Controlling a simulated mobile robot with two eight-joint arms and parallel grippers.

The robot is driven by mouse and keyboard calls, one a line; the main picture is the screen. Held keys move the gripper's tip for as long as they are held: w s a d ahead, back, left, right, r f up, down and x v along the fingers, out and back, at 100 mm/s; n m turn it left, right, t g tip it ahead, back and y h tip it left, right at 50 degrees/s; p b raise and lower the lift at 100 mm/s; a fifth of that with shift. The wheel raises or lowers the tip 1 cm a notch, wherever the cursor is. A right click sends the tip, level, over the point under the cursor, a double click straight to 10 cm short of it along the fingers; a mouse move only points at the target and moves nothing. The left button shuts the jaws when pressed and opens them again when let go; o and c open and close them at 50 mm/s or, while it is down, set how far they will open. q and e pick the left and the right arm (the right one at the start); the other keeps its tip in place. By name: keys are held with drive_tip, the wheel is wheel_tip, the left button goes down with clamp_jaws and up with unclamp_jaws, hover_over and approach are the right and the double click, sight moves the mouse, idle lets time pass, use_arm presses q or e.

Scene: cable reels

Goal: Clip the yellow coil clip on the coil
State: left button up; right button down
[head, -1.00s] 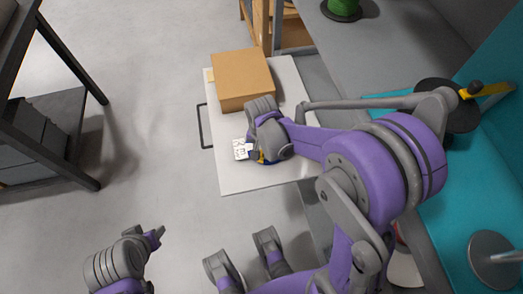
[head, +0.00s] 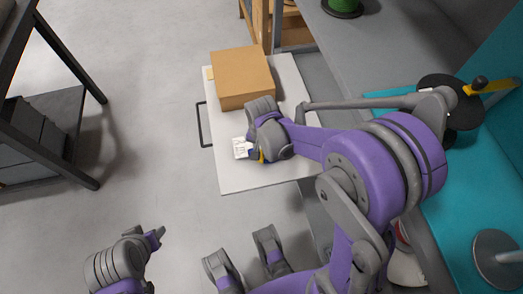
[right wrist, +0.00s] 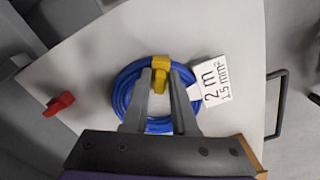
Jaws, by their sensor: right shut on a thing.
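A blue cable coil (right wrist: 124,92) lies on a white board, with a white tag (right wrist: 209,79) reading 2 m, 1.5 mm² beside it. The yellow coil clip (right wrist: 160,63) is at the coil's upper band in the right wrist view, between my right fingertips (right wrist: 160,72). My right gripper is shut on it; I cannot tell whether the clip is fully closed round the cable. In the head view my right gripper (head: 258,156) is low over the board and hides most of the coil. My left gripper (head: 157,237) is away over the floor, its jaw gap unclear.
The white board (head: 232,180) also carries a cardboard box (head: 242,78) behind my right gripper. A red clip (right wrist: 58,104) lies left of the coil in the right wrist view. A workbench (head: 385,50) stands at the right, a dark shelf (head: 50,130) at the left.

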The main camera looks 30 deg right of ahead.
drive_tip(key=shift+f+b, duration=0.35)
drive_tip(key=shift+f, duration=0.1)
drive_tip(key=shift+s+a+f, duration=0.1)
drive_tip(key=shift+s+f, duration=0.05)
drive_tip(key=shift+f, duration=0.05)
idle(0.4)
drive_tip(key=c, duration=0.8)
unclamp_jaws()
drive_tip(key=shift+c, duration=0.8)
drive_tip(key=shift+o, duration=0.5)
drive_tip(key=shift+r, duration=0.1)
drive_tip(key=shift+r+p, duration=0.55)
drive_tip(key=shift+r, duration=0.25)
drive_tip(key=shift+r+p, duration=1.85)
drive_tip(key=shift+r, duration=0.85)
